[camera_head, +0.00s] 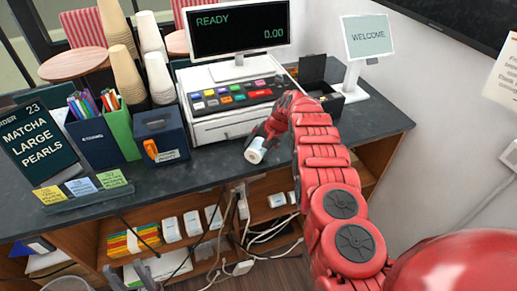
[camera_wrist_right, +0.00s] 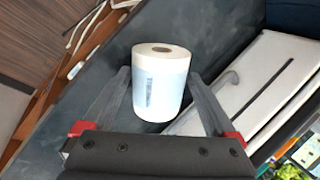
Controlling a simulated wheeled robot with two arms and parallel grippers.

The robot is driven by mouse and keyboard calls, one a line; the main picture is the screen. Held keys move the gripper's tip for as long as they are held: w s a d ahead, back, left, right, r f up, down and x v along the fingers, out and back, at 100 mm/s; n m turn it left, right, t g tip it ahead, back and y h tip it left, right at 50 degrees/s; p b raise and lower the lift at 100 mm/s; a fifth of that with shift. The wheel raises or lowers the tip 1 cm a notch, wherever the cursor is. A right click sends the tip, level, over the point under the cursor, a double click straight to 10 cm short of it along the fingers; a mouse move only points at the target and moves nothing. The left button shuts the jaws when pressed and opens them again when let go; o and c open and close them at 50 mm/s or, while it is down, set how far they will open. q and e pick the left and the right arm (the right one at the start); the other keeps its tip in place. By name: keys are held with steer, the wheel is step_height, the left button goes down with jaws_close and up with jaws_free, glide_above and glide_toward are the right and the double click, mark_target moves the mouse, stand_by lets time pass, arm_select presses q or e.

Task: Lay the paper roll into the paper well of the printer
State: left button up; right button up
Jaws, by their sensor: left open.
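The white paper roll (camera_head: 256,150) is at the front of the dark counter, below the cash register, in the head view. In the right wrist view the roll (camera_wrist_right: 160,85) sits between the two fingers of my right gripper (camera_wrist_right: 158,78), which appear to touch its sides. My right gripper (camera_head: 262,139) is shut on it. Whether the roll touches the counter is unclear. The black printer (camera_head: 331,103) stands right of the register with its lid (camera_head: 312,68) raised; its well is partly hidden by my right arm. My left gripper (camera_head: 128,275) is open and empty, low at the bottom left.
The cash register (camera_head: 232,120) stands left of the printer, and a welcome display (camera_head: 367,38) stands to its right. A dark box (camera_head: 161,137), cup stacks (camera_head: 127,75) and an order sign (camera_head: 37,142) fill the left. The counter's right end (camera_head: 382,120) is clear.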

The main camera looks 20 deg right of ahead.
steer(key=shift+s+d, duration=0.15)
steer(key=shift+r, duration=0.1)
steer(key=shift+d+r, duration=0.3)
steer(key=shift+r, duration=0.1)
steer(key=shift+s+d+r, duration=0.1)
steer(key=shift+r, duration=0.2)
steer(key=v, duration=0.1)
steer(key=b+v, duration=0.1)
steer(key=v, duration=0.3)
steer(key=shift+a+r, duration=0.2)
steer(key=shift+a, duration=0.05)
steer(key=p, duration=0.4)
glide_toward(259, 146)
steer(key=shift+s+d+r, duration=0.15)
steer(key=shift+d+r, duration=0.2)
steer(key=shift+r, duration=0.05)
